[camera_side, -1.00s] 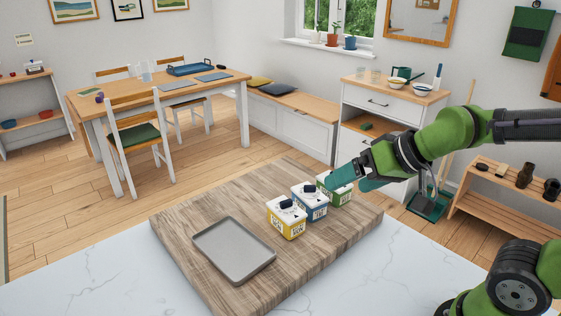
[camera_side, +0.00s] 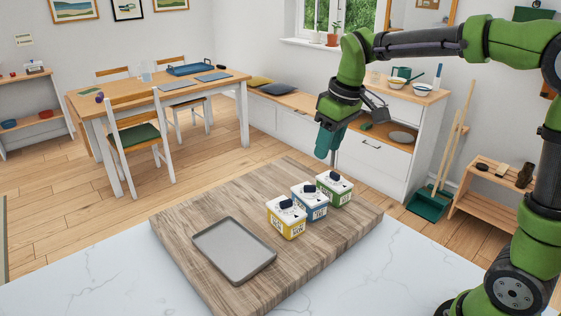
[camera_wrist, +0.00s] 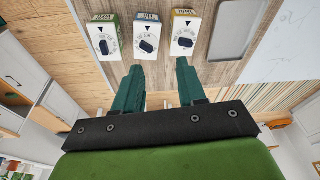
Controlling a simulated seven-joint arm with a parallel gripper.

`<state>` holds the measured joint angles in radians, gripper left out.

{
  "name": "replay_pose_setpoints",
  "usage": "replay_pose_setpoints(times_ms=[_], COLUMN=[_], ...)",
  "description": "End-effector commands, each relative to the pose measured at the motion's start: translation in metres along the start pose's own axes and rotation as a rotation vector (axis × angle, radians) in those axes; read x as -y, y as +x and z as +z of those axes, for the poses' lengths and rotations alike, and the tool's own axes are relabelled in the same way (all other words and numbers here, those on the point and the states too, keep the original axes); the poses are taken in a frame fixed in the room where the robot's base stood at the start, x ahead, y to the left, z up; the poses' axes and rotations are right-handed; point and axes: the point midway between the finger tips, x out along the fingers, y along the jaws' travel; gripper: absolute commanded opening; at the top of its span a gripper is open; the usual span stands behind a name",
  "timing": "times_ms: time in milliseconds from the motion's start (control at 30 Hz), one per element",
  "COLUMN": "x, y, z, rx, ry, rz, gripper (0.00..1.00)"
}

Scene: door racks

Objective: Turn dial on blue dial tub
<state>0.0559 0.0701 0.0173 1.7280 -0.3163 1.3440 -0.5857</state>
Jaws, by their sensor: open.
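The blue dial tub (camera_side: 316,213) stands in the middle of a row of three tubs on a wooden board. It has a white top with a dark dial knob (camera_side: 309,188). In the wrist view the blue tub (camera_wrist: 147,22) is in the middle, its knob (camera_wrist: 146,45) lying slanted below a dark triangle mark. My gripper (camera_side: 327,157) is raised above and behind the row, fingers pointing down, touching nothing. In the wrist view my gripper (camera_wrist: 159,65) is open and empty, its two fingers apart below the blue tub in the picture.
A yellow tub (camera_side: 291,229) and a green tub (camera_side: 339,195) stand close on either side of the blue one. A grey tray (camera_side: 232,250) lies on the board (camera_side: 185,222) at left. The board is otherwise clear.

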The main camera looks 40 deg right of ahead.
Motion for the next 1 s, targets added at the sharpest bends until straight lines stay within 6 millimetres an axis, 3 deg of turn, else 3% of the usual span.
replay_pose_setpoints(times_ms=[33,100,200,300,400,633,767,1000], x=[-0.009,-0.02,-0.032,-0.036,-0.035,-0.032,-0.032,-0.033], y=[0.008,0.013,0.015,0.004,-0.011,-0.004,0.016,0.067], z=[-0.019,-0.038,-0.06,-0.071,-0.071,-0.065,-0.06,-0.049], rx=[0.047,0.104,0.167,0.192,0.198,0.214,0.215,0.215], ry=[-0.086,-0.219,-0.401,-0.553,-0.655,-0.732,-0.731,-0.73], rz=[0.006,0.007,-0.004,-0.018,-0.033,-0.061,-0.062,-0.063], gripper=[0.4,0.4,0.4,0.4,0.4,0.4,0.4,0.4])
